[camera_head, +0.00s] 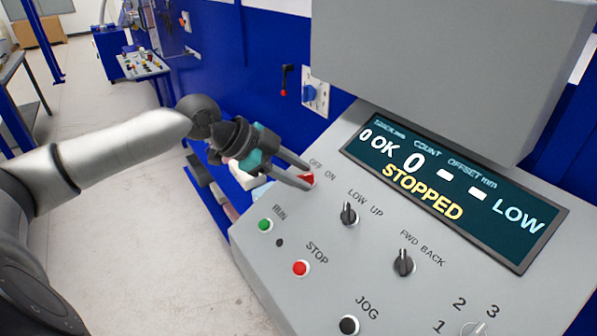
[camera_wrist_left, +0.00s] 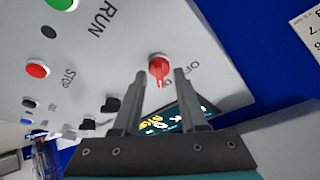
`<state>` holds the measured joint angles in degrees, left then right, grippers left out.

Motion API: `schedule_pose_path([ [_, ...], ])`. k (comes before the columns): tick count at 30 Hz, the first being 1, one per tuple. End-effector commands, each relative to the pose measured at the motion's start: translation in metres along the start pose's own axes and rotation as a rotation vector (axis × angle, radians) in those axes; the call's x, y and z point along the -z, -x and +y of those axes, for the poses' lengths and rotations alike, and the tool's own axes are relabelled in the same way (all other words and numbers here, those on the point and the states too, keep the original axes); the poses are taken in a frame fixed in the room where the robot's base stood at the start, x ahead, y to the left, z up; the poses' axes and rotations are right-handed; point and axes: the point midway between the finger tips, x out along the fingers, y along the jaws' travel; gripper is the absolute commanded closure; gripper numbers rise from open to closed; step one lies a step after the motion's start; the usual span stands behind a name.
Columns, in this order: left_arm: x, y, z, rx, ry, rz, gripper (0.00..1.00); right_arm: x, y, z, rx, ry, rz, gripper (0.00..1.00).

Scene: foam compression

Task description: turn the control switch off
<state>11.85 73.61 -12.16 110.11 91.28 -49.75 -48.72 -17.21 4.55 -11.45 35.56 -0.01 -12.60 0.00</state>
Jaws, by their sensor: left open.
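The control switch is a red rotary knob (camera_head: 306,179) at the upper left of the grey sloped panel, with OFF and ON printed beside it. In the left wrist view the red knob (camera_wrist_left: 159,67) shows between the fingertips, its narrow grip pointing downward in that picture, seemingly to the ON side. My left gripper (camera_head: 309,175) is open, its two fingers reaching to the knob from the left. In the left wrist view the gripper (camera_wrist_left: 160,72) has a gap on both sides of the knob; contact is not visible. My right gripper is not in view.
The panel holds a green RUN button (camera_head: 265,225), a red STOP button (camera_head: 300,268), black LOW/UP (camera_head: 349,214) and FWD/BACK (camera_head: 404,262) knobs, and a black JOG button (camera_head: 349,325). The display (camera_head: 450,185) reads STOPPED. A grey housing (camera_head: 450,70) overhangs the panel. Open floor lies left.

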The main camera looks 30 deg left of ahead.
Motion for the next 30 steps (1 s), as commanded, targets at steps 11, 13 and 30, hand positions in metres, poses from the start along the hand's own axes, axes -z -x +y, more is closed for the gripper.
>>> schedule_pose_path([
  [11, 0.0001, -0.0015, 0.0003, -0.001, 0.0, 0.0, 0.64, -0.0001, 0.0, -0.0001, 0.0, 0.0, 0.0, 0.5],
  [13, 0.0001, -0.0014, 0.0003, -0.001, 0.0, 0.0, 0.72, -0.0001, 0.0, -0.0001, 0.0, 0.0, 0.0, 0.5],
  [30, 0.0002, -0.0011, 0.0003, 0.0, 0.003, -0.001, 1.0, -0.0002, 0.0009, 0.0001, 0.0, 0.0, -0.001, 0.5],
])
